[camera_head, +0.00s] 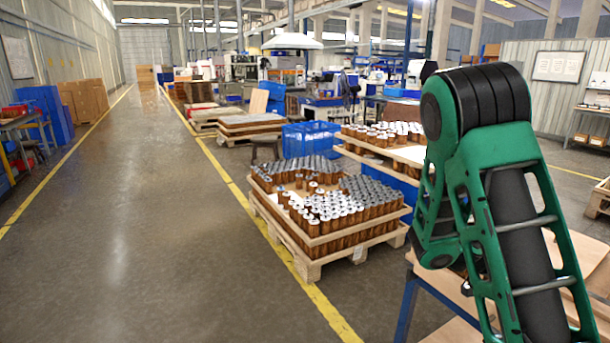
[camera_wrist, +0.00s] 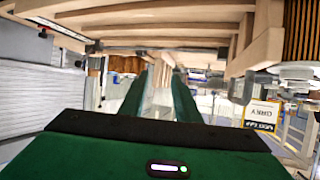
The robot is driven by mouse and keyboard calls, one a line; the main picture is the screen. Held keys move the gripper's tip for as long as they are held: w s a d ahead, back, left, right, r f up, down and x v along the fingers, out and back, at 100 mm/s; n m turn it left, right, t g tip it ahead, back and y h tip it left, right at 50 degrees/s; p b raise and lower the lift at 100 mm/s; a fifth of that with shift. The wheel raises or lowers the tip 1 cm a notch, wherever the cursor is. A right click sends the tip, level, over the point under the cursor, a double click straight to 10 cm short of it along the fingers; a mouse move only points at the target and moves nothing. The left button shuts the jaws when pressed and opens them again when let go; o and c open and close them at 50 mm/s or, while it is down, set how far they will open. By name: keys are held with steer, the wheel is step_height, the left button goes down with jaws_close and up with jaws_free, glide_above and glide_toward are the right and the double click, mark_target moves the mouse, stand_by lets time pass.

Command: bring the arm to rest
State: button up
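My arm shows in the head view as green links with a black joint at the right side, bent at the top and running down out of the frame. My gripper is out of the head view. In the wrist view my gripper (camera_wrist: 168,72) shows as two green fingers running away from a green body. A narrow bright gap shows between the fingers, and nothing is seen held in it. The wrist picture appears upside down.
A wooden-walled pallet crate (camera_head: 325,238) of filter cartridges (camera_head: 335,208) stands left of my arm. A second pallet of cartridges (camera_head: 388,134) is behind it. A blue-legged table (camera_head: 407,305) is below my arm. The aisle floor (camera_head: 140,230) at left is clear.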

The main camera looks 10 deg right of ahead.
steer(key=s+a+r+n+y, duration=0.3)
steer(key=s+a+n+y, duration=0.2)
steer(key=s+a, duration=0.6)
steer(key=s+a+r+n+y, duration=0.2)
steer(key=s+a+n+y, duration=0.4)
steer(key=s+a, duration=0.5)
steer(key=shift+s+a+r+y, duration=0.15)
steer(key=shift+s+r+y, duration=0.3)
steer(key=shift+y, duration=0.75)
steer(key=shift+s, duration=0.1)
